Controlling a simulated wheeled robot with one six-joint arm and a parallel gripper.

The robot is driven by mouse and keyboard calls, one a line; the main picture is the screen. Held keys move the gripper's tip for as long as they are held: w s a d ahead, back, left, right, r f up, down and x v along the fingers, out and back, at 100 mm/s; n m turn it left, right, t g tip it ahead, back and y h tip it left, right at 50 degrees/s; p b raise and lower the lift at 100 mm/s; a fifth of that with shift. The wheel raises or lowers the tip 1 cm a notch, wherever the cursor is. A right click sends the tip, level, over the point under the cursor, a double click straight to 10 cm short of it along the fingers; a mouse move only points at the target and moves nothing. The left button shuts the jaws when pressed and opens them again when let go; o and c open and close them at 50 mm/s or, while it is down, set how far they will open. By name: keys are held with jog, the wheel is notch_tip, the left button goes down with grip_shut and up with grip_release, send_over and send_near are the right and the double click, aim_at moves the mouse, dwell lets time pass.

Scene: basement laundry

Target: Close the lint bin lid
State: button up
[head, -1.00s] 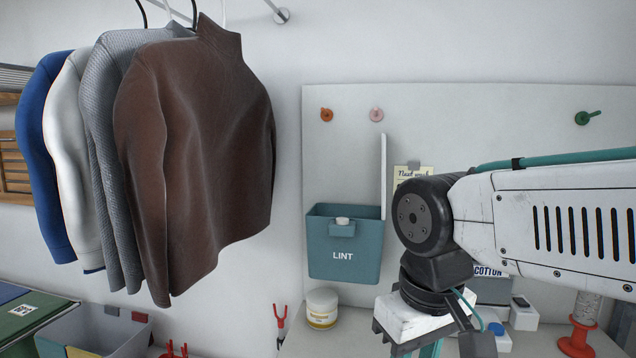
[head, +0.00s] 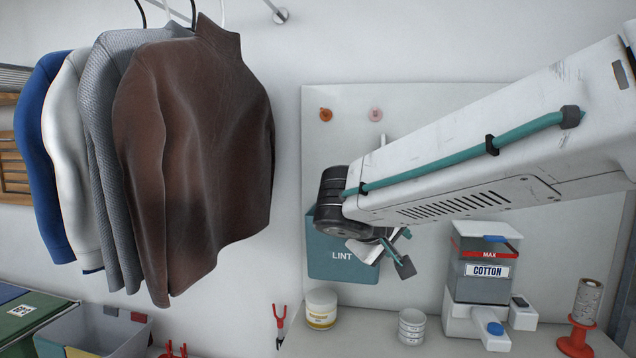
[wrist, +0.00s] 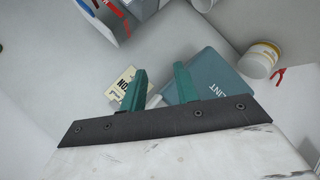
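The teal lint bin (head: 340,265), marked LINT, hangs on the pale wall panel, partly covered by my arm. Its white lid stood upright at the right end of the bin; now only a small top part (head: 383,140) shows above my arm. My gripper (head: 406,250) is in front of the bin's right side, its fingers apart. In the wrist view my gripper (wrist: 160,70) has two separated teal fingers with nothing clearly between them. The bin (wrist: 208,78) shows beside and beyond the right finger. Whether a finger touches the bin or lid cannot be told.
Hanging sweaters (head: 195,150) fill the left. On the counter below are a lidded jar (head: 321,308), stacked white cups (head: 412,326), a COTTON dispenser (head: 482,270) and a twine spool (head: 587,305). Pegs (head: 326,115) stick out of the panel above the bin.

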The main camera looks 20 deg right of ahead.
jog(key=w+a+r+n+t, duration=0.3)
jog(key=w+a+r+t, duration=0.15)
jog(key=w, duration=0.45)
jog(key=w+a+r+n+t, duration=0.25)
jog(key=w+a+t, duration=0.25)
jog(key=w, duration=0.4)
jog(key=x, duration=0.8)
jog(key=shift+d+r, duration=0.25)
jog(key=shift+m, duration=0.25)
grip_shut()
jog(key=c, duration=0.6)
grip_release()
jog(key=o, duration=0.6)
jog(key=shift+s+a, duration=0.1)
jog(key=shift+s, duration=0.05)
